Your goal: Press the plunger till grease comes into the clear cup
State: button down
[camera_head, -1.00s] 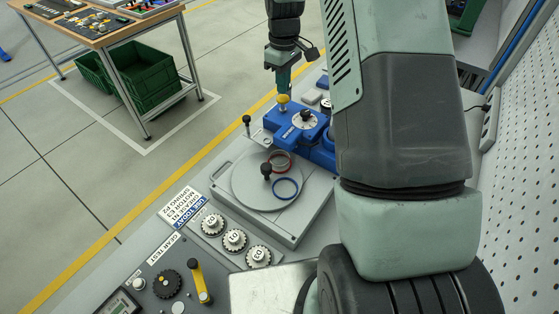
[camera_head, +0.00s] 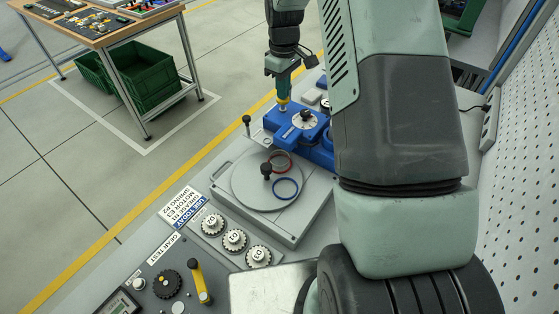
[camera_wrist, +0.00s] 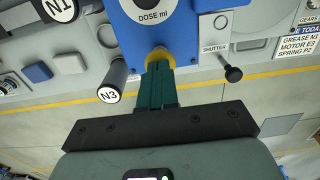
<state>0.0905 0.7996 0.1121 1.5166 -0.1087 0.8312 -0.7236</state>
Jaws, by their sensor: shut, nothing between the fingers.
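The blue dispenser (camera_head: 292,121) stands on the bench in the head view, with a round dial on top. In the wrist view its blue face (camera_wrist: 185,12) carries the words "DOSE ml". The yellow plunger knob (camera_head: 283,103) is at its far left corner; it also shows in the wrist view (camera_wrist: 158,54). My gripper (camera_head: 283,95) is shut and empty, pointing down with its teal fingertips against the top of the knob. The fingers (camera_wrist: 157,72) hide part of the knob in the wrist view. I cannot make out the clear cup or any grease.
A black shutter knob (camera_wrist: 232,73) and a cylinder marked N3 (camera_wrist: 112,90) flank the fingers. A round plate (camera_head: 250,193) with a red and a blue ring lies nearer. My arm hides the bench's right side.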

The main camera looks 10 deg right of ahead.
jog(key=shift+f, duration=1.15)
jog(key=shift+r, duration=3.55)
jog(key=shift+f, duration=2.15)
